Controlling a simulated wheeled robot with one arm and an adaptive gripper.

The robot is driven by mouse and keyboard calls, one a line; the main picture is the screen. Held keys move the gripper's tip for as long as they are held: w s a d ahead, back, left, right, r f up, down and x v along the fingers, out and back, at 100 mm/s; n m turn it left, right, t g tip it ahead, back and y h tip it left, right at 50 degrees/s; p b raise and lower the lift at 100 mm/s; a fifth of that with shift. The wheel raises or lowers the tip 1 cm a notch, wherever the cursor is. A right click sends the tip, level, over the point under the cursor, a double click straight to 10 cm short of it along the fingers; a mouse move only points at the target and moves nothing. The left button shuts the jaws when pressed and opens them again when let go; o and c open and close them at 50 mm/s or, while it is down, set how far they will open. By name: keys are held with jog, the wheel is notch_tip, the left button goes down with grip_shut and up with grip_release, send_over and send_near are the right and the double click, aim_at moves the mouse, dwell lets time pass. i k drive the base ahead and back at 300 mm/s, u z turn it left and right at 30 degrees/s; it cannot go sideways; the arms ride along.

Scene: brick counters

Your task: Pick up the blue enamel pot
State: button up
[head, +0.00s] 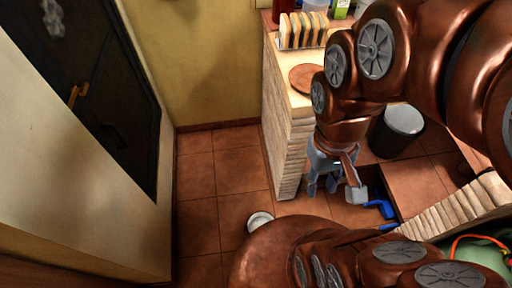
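No whole blue enamel pot can be made out in the head view. A small bright blue piece (381,208) shows low beside my gripper, and another bit of blue lies just below it, partly covered by my arm. I cannot tell whether either belongs to the pot. My gripper (335,188) hangs downward beside the end of the brick counter, below its top. Its grey-blue parts are small and overlap, so its opening is unclear. I see nothing clearly held in it.
The brick counter (284,150) carries a toast rack (302,31) and a round brown board (305,77). A grey-lidded bin (404,120) stands behind my arm. A small pale bowl-like object (260,220) is near my base. Tiled floor (215,175) is clear toward the dark door (90,90).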

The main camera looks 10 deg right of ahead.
aim_at(258, 219)
jog(key=u, duration=0.4)
jog(key=k, duration=0.95)
jog(key=u, duration=0.8)
jog(key=k, duration=0.15)
jog(key=z, duration=0.8)
jog(key=i, duration=0.3)
jog(key=u, duration=0.55)
jog(key=k, duration=0.4)
jog(key=u, duration=0.3)
